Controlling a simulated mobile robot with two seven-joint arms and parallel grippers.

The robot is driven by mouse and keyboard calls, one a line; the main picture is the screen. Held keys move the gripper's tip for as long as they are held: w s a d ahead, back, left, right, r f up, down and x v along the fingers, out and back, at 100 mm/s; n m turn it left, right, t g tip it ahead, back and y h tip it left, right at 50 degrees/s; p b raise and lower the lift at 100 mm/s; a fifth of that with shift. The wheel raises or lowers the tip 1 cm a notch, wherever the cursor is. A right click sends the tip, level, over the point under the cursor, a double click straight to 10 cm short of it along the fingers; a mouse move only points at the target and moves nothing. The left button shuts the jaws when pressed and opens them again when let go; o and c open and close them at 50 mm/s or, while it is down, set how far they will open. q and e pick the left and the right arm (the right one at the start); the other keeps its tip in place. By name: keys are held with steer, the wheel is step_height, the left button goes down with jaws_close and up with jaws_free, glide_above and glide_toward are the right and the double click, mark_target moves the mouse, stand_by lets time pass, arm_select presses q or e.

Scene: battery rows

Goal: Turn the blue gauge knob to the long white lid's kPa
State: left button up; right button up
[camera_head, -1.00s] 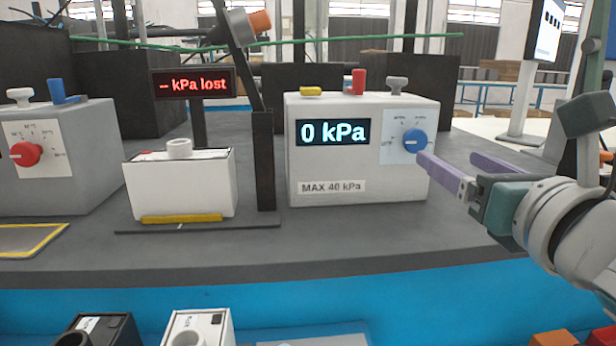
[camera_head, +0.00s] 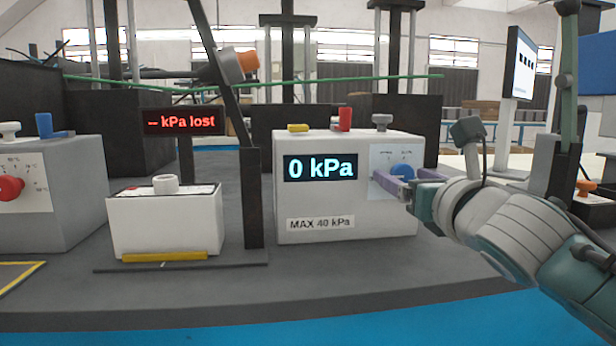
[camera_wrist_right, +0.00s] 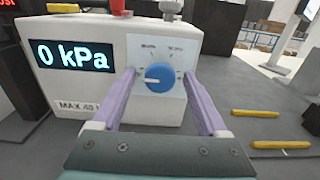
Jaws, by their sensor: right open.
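The blue gauge knob (camera_wrist_right: 160,77) sits on a white dial plate (camera_wrist_right: 139,45) on the front of a white box (camera_head: 300,208); in the head view the knob (camera_head: 402,172) is partly hidden by my gripper. Its white pointer line points left in the right wrist view. The box's display (camera_head: 320,167) reads "0 kPa" and a label reads "MAX 40 kPa". My right gripper (camera_wrist_right: 160,76) is open, its purple fingers on either side of the knob; I cannot tell whether they touch it. A white box with a lid (camera_head: 165,222) stands left. My left gripper is not in view.
A red display (camera_head: 182,121) reads "-- kPa lost". A dark post (camera_head: 251,190) stands between the two boxes. A grey box with a red knob (camera_head: 10,187) is at the far left. Yellow bars (camera_wrist_right: 255,113) lie right of the gauge box.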

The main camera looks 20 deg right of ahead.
steer(key=shift+c, duration=0.3)
jaws_close()
stand_by(0.3)
